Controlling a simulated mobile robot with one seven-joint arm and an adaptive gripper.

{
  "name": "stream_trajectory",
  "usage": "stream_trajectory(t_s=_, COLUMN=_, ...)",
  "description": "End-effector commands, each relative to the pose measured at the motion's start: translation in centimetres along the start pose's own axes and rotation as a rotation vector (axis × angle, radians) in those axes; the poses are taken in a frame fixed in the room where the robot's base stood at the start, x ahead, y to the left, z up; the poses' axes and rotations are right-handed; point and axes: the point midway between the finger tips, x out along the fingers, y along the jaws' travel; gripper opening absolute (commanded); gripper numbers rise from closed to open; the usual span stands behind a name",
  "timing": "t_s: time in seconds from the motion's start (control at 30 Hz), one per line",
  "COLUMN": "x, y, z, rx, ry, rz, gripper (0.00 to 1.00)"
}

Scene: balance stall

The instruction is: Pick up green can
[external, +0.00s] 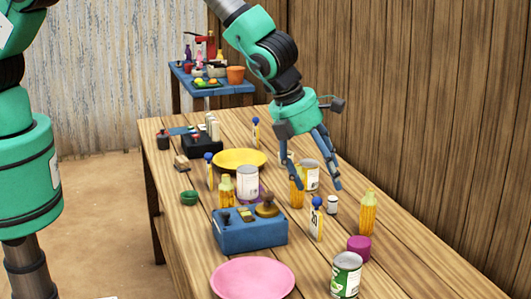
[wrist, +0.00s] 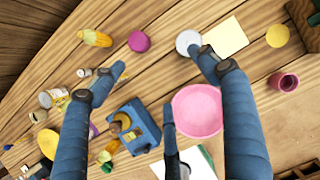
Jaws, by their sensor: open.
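The green can (external: 347,275) stands upright near the front of the wooden table, right of the pink plate (external: 252,279). Its label is green and white. In the wrist view its round grey top (wrist: 188,42) shows beside the tip of the right finger. My gripper (external: 318,194) is open with nothing between its fingers. It hangs above the table farther back than the green can, over a group of cans and bottles. In the wrist view the spread fingers of my gripper (wrist: 161,64) partly cover the table.
A magenta cylinder (external: 359,248) and a yellow bottle (external: 368,213) stand behind the can. A blue box (external: 250,231) with stamps is to the left. A pale yellow sheet (wrist: 225,37) lies beside the can. A wooden wall (external: 440,110) runs along the table's right side.

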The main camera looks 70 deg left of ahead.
Motion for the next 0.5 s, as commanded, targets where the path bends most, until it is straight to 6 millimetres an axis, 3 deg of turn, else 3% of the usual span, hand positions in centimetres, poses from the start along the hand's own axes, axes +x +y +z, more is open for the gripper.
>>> stream_trajectory(t_s=0.1, x=2.6, y=-2.4, z=-1.8, rx=0.129, ry=0.010, rz=-0.007, gripper=0.74)
stream_trajectory(t_s=0.23, x=4.8, y=-4.2, z=-3.4, rx=0.236, ry=0.015, rz=-0.015, gripper=0.74)
stream_trajectory(t_s=0.5, x=6.5, y=-5.5, z=-4.6, rx=0.322, ry=0.017, rz=-0.023, gripper=0.74)
